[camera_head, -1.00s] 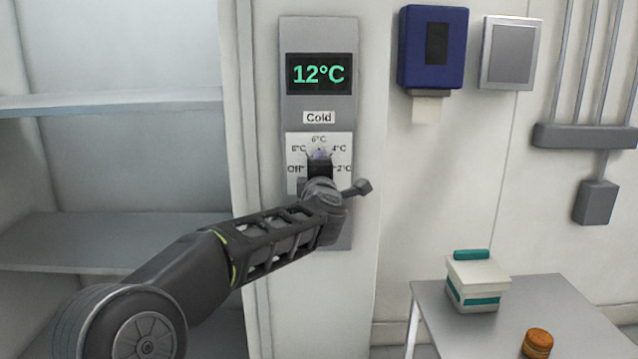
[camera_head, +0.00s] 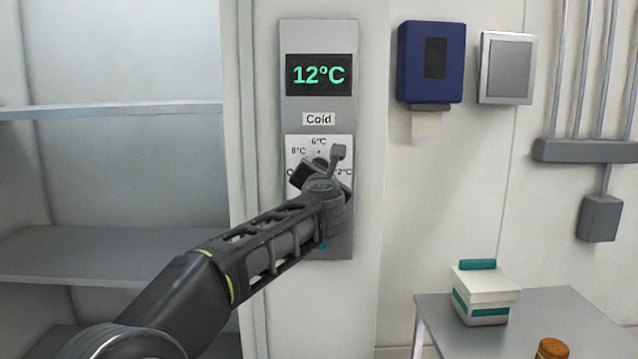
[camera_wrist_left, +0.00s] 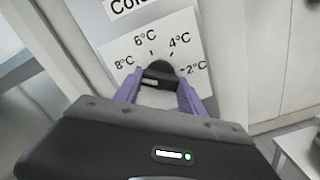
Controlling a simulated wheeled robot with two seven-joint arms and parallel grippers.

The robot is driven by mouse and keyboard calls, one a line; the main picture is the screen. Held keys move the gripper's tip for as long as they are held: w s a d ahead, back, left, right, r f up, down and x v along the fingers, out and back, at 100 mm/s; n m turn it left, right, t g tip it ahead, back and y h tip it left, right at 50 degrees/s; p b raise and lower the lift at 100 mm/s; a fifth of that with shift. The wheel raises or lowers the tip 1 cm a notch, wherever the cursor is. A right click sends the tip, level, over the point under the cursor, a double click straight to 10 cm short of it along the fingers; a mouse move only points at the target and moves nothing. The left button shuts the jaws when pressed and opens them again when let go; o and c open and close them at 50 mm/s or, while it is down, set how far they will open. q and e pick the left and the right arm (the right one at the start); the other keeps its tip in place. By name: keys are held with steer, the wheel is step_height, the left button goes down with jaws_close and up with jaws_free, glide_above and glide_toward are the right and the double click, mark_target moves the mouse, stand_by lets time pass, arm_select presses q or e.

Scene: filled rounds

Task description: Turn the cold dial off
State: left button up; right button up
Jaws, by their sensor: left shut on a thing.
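The cold dial's panel (camera_head: 319,40) is a grey upright plate with a green display reading 12°C and a "Cold" label (camera_head: 319,119). Below is a white scale card (camera_wrist_left: 122,57) with marks 8°C, 6°C, 4°C and 2°C in the left wrist view. The dark dial (camera_wrist_left: 158,72) sits between the purple fingers of my left gripper (camera_wrist_left: 160,90), which is shut on it. In the head view my left gripper (camera_head: 318,166) is tilted and hides the dial and most of the lower card, including most of the Off mark. My right gripper is not in view.
Empty grey shelves (camera_head: 110,240) stand at the left. A blue dispenser (camera_head: 431,62) and a grey square plate (camera_head: 506,68) are on the wall at right. A small table (camera_head: 580,315) holds a white and teal box (camera_head: 485,293) and an orange-brown round thing (camera_head: 551,349).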

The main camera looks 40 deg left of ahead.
arm_select(q)
steer(key=shift+f+n+b, duration=0.15)
steer(key=shift+n+b, duration=2.4)
steer(key=shift+n, duration=1.85)
steer(key=o, duration=1.4)
steer(key=shift+c, duration=0.2)
steer(key=shift+s+d, duration=0.1)
steer(key=b+v, duration=0.1)
steer(key=v, duration=0.6)
steer(key=shift+s+d+b, duration=0.2)
steer(key=shift+b, duration=0.2)
